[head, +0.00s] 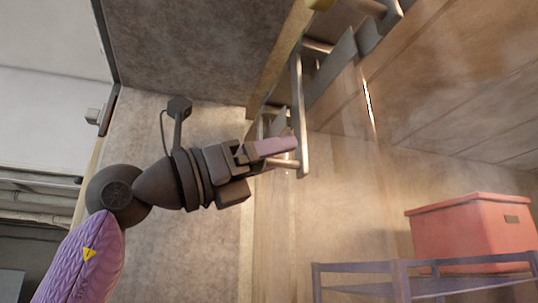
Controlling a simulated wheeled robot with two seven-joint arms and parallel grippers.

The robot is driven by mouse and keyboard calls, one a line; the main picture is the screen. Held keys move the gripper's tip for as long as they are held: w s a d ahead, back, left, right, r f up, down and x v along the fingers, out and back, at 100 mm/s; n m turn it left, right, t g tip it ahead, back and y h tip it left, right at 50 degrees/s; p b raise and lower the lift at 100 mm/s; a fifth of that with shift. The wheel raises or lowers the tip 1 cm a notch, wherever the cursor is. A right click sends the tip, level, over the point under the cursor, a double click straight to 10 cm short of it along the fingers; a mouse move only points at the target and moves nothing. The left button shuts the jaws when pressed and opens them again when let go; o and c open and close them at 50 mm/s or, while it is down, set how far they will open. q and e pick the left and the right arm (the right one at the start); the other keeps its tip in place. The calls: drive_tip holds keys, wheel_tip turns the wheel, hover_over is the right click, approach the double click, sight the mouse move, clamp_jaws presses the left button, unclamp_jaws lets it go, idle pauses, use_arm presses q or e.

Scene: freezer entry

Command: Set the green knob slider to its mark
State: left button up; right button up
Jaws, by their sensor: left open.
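My left gripper (294,154) reaches in from the left, with its arm coming up from the lower left. Its two fingers are apart, and I see nothing held between them. The fingertips overlap the lower part of an upright metal bar (299,110) in the picture; I cannot tell whether they touch it. I cannot make out a green knob slider or its mark in this view. My right gripper is not in view.
Grey angular fittings (332,68) stick out beyond the bar at the top. A red lidded box (470,236) stands at the lower right, by a dark purple-grey frame (362,267). A grey panel (195,50) fills the upper left. Brown floor or wall between looks clear.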

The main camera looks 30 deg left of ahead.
use_arm(q)
drive_tip(key=b+v, duration=0.3)
drive_tip(key=v, duration=0.7)
drive_tip(key=shift+b, duration=0.4)
drive_tip(key=shift+r, duration=0.1)
